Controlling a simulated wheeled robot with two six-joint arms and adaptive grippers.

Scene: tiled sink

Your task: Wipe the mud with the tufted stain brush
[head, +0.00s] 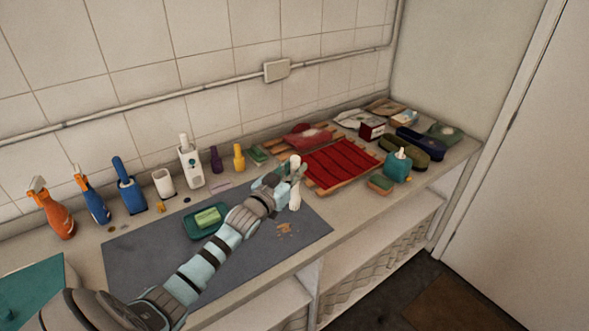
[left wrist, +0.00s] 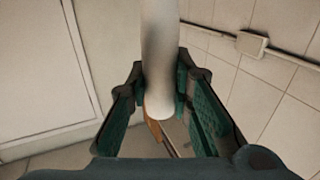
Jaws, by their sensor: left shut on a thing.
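My left gripper (head: 283,184) is over the right part of a grey mat and is shut on a white, rounded handle (head: 295,188). The handle stands roughly upright; it looks like that of the tufted stain brush, but I cannot make out the bristles. In the left wrist view the white brush handle (left wrist: 160,45) passes between the green-padded fingers of the left gripper (left wrist: 162,85). The mud (head: 286,230) is a small patch of brown smears on the grey mat (head: 150,263), just below and in front of the held brush. My right gripper is not in view.
A green dish (head: 192,232) with a green sponge (head: 208,217) lies on the mat left of the mud. Spray bottles (head: 55,212) and other bottles line the wall. A red cloth (head: 340,165) on a wooden rack and a teal bottle (head: 398,166) stand to the right.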

